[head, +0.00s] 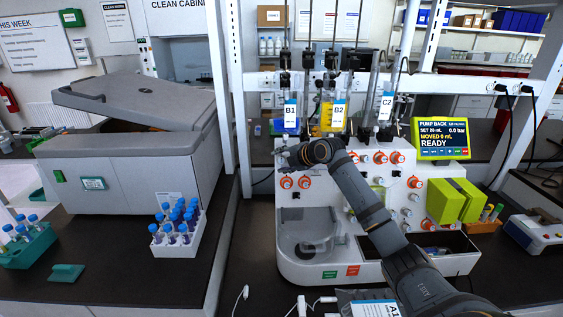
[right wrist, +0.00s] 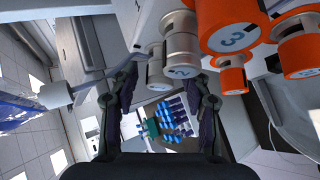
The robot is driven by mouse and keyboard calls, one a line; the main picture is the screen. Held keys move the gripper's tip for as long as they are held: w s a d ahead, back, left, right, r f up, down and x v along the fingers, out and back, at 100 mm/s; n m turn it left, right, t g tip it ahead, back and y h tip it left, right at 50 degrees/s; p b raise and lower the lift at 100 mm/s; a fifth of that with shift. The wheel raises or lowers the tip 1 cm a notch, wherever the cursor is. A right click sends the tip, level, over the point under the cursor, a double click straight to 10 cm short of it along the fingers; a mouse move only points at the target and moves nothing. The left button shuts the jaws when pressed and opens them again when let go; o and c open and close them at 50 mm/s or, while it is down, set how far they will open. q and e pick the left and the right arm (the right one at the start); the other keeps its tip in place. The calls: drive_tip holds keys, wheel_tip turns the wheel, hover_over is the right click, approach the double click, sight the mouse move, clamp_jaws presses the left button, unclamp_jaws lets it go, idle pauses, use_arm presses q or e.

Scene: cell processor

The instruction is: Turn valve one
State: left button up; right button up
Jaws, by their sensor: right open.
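The cell processor (head: 325,225) stands in the middle of the head view, with orange and grey valve knobs on its front. My right gripper (head: 284,156) is open in front of its upper left part, above a pair of orange knobs (head: 296,183). In the right wrist view, two grey knobs (right wrist: 180,62) appear between or just beyond the open fingers (right wrist: 168,82); one seems marked 2. An orange knob marked 3 (right wrist: 232,38) is to their right. I cannot read a label for valve one. Whether the fingers touch a knob cannot be told. My left gripper is not in view.
Bags B1 (head: 290,112), B2 (head: 338,112) and C2 (head: 386,106) hang above the processor. A display (head: 440,138) reads READY. A white rack of blue-capped tubes (head: 178,238) and a grey centrifuge (head: 140,140) stand left. My right forearm crosses the processor's front.

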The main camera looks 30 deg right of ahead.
drive_tip(key=a+v, duration=0.1)
drive_tip(key=v, duration=0.6)
drive_tip(key=shift+s+d, duration=0.25)
drive_tip(key=shift+d, duration=0.25)
drive_tip(key=shift+r, duration=0.15)
